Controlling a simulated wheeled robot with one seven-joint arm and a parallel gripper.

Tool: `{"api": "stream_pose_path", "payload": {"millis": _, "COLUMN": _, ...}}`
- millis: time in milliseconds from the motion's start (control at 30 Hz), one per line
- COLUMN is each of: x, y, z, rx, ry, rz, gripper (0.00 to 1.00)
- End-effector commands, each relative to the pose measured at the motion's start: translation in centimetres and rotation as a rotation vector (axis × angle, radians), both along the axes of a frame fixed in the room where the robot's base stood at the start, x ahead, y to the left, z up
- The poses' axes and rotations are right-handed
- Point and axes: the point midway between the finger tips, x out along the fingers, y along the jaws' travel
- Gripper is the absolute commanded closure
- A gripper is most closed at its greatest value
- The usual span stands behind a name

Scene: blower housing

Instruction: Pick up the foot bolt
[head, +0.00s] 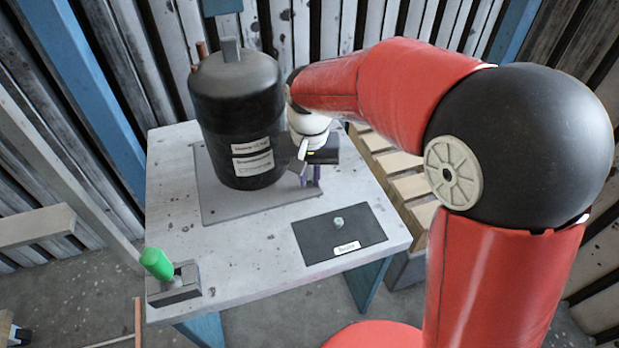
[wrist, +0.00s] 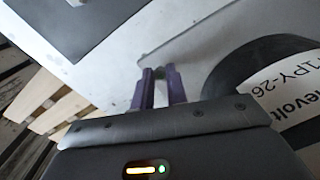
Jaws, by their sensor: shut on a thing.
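My gripper (head: 310,176) is low beside the right side of the black tank, over the grey plate on the table. In the wrist view its purple fingers (wrist: 160,75) are close together, shut on a small greenish piece, the foot bolt (wrist: 160,72). Only a bit of the bolt shows between the fingertips; the rest is hidden. I cannot tell whether it is clear of the plate. Another small bolt-like piece (head: 338,223) stands on the dark labelled mat (head: 315,236) at the front right of the table.
The black tank (head: 238,118) with white labels stands on the grey plate (head: 215,208), close beside my gripper. A green-handled tool (head: 156,263) sits in a holder (head: 178,290) at the table's front left corner. A slatted wooden pallet (head: 405,187) is right of the table.

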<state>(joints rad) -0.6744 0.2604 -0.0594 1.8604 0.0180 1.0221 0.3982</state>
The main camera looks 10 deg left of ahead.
Motion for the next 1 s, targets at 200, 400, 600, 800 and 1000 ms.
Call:
{"api": "stream_pose_path", "payload": {"millis": 200, "x": 0.0, "y": 0.0, "z": 1.5, "rx": 0.001, "ry": -0.002, "rz": 0.0, "gripper": 0.96}}
{"api": "stream_pose_path", "payload": {"millis": 400, "x": 0.1, "y": 0.1, "z": 4.9, "rx": 0.003, "ry": -0.004, "rz": -0.001, "gripper": 0.96}}
{"api": "stream_pose_path", "payload": {"millis": 600, "x": 0.1, "y": 0.0, "z": 9.1, "rx": 0.003, "ry": -0.004, "rz": -0.001, "gripper": 0.96}}
{"api": "stream_pose_path", "payload": {"millis": 800, "x": 0.1, "y": 0.0, "z": 13.2, "rx": 0.003, "ry": -0.004, "rz": 0.0, "gripper": 0.96}}
{"api": "stream_pose_path", "payload": {"millis": 1000, "x": 0.1, "y": 0.0, "z": 16.8, "rx": 0.002, "ry": -0.004, "rz": -0.001, "gripper": 0.96}}
